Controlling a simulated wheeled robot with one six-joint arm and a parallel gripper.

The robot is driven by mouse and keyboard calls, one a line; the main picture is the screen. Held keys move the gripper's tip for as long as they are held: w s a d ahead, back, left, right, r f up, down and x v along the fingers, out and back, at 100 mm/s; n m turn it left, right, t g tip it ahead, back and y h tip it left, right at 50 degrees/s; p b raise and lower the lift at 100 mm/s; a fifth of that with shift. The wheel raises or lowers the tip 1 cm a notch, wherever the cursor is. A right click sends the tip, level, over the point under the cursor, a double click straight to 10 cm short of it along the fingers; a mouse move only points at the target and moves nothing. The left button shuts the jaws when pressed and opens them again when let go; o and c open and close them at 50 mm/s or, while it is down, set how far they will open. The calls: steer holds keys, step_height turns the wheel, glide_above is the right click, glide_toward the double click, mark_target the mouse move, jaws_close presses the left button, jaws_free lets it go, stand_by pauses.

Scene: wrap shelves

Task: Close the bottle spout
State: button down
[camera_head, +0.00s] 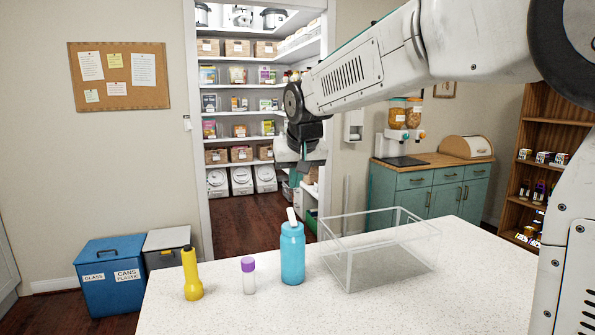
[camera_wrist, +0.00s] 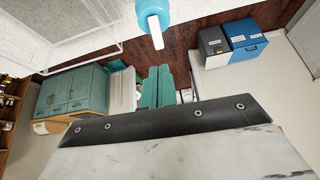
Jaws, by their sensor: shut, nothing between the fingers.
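The bottle (camera_head: 292,255) is light blue and stands upright on the white speckled counter. Its white spout (camera_head: 291,215) sticks up from the lid, leaning a little left, so it is open. In the wrist view the bottle (camera_wrist: 152,9) is at the top edge, partly cut off, with the spout (camera_wrist: 156,34) pointing down in the picture. My gripper (camera_head: 298,176) is above the bottle and apart from it. Its two teal fingers (camera_wrist: 158,88) are together with nothing between them.
A yellow flashlight (camera_head: 191,273) and a purple-capped container (camera_head: 248,275) stand left of the bottle. A clear open box (camera_head: 349,270) stands close on its right. The counter's front (camera_head: 300,315) is bare. Blue and grey bins (camera_head: 108,275) stand on the floor.

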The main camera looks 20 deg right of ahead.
mark_target(290, 208)
steer(key=x, duration=0.8)
steer(key=shift+w+f, duration=0.15)
steer(key=shift+f, duration=0.05)
steer(key=shift+w+f+g, duration=0.1)
steer(key=shift+w+g, duration=0.1)
steer(key=shift+g, duration=0.3)
steer(key=shift+w+d+f+g, duration=0.15)
steer(key=shift+w+g, duration=0.15)
steer(key=shift+g, duration=0.2)
steer(key=shift+w+a+f+g, duration=0.15)
steer(key=shift+w+g, duration=0.1)
steer(key=shift+g, duration=0.25)
steer(key=shift+w+d+f+g, duration=0.1)
steer(key=shift+w+f+g, duration=0.2)
steer(key=shift+g, duration=0.3)
steer(key=shift+w+f+g, duration=0.2)
steer(key=shift+f+g, duration=0.1)
steer(key=shift+g, duration=0.3)
steer(key=shift+w+f, duration=0.15)
